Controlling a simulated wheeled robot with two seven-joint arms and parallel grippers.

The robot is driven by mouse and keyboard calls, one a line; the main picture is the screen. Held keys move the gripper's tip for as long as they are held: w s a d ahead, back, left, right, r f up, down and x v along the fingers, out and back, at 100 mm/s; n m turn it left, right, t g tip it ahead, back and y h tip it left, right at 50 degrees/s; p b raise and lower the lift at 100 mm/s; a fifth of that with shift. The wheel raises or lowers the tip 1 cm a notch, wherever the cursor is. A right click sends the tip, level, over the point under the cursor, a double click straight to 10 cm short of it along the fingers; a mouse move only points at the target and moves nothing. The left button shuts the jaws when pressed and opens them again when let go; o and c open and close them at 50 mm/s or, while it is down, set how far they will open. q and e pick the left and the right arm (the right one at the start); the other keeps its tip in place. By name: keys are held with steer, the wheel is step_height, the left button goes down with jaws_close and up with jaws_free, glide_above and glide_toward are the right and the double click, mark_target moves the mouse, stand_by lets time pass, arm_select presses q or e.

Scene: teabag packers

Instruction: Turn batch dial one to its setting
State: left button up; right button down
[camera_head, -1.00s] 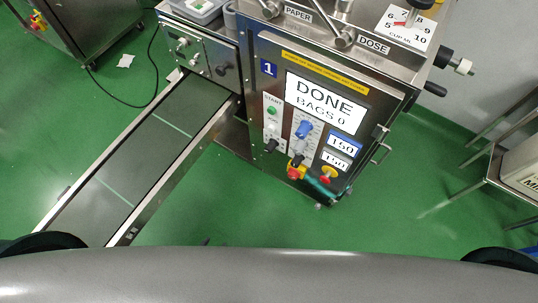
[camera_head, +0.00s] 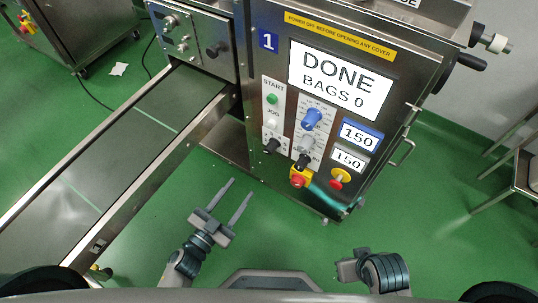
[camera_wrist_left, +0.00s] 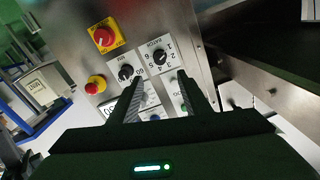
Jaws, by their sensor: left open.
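The labelled BATCH dial (camera_wrist_left: 158,56) is a black knob on a white numbered plate in the left wrist view, just beyond my fingertips. In the head view it appears to be the lower left black knob (camera_head: 271,146) on the panel of machine 1. I cannot read its setting for sure. My left gripper (camera_head: 241,187) is open and empty, in front of and below the panel, apart from it. Its two fingers also show in the left wrist view (camera_wrist_left: 160,81). My right gripper (camera_head: 349,266) is low at the front right, its fingers not clear.
A second black dial (camera_wrist_left: 125,72) and a red stop button (camera_wrist_left: 103,37) sit near the BATCH dial. The screen (camera_head: 340,80) reads DONE, BAGS 0. A conveyor (camera_head: 120,150) runs at the left. Green floor lies open below the panel.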

mark_target(268, 152)
arm_select(q)
steer(key=shift+r, duration=0.1)
arm_select(e)
steer(key=shift+r, duration=0.1)
arm_select(q)
steer(key=x, duration=1.6)
steer(key=shift+w+d, duration=0.4)
steer(key=shift+w, duration=0.2)
arm_select(e)
steer(key=shift+w+a, duration=0.2)
steer(key=shift+a, duration=0.15)
arm_select(q)
steer(key=c, duration=1.1)
steer(key=shift+o, duration=0.2)
arm_select(e)
steer(key=shift+d, duration=0.1)
